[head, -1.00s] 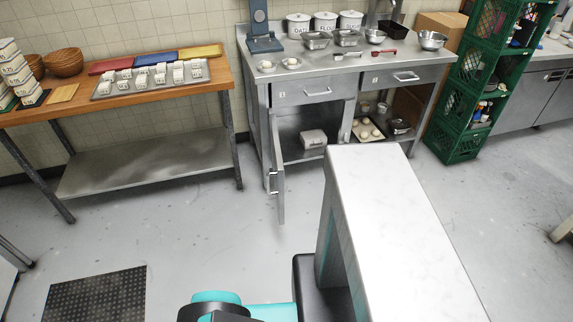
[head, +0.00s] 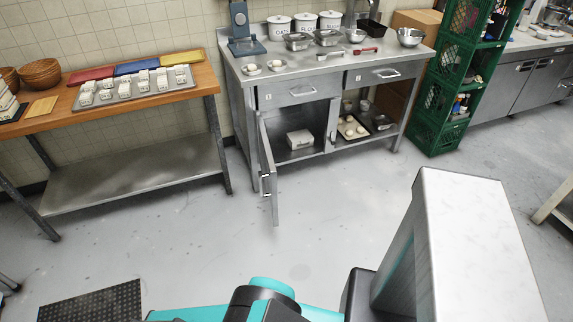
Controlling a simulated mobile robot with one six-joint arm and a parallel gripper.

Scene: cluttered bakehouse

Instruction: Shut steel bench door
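The steel bench (head: 315,68) stands against the tiled wall. Its steel door (head: 268,174) is hinged at the left of the lower cupboard and stands wide open, jutting out toward me over the floor. Inside the open cupboard a white box (head: 299,139) sits on the shelf. The right lower bay is open, with a tray of pale rounds (head: 351,127) in it. Both drawers above are shut. My gripper is not in view; only parts of my own arm and body show at the bottom.
A wooden-topped table (head: 200,83) with trays and small packets stands left of the bench. Green stacked crates (head: 452,95) stand at its right. A dark floor mat (head: 92,301) lies at lower left. The grey floor before the door is clear.

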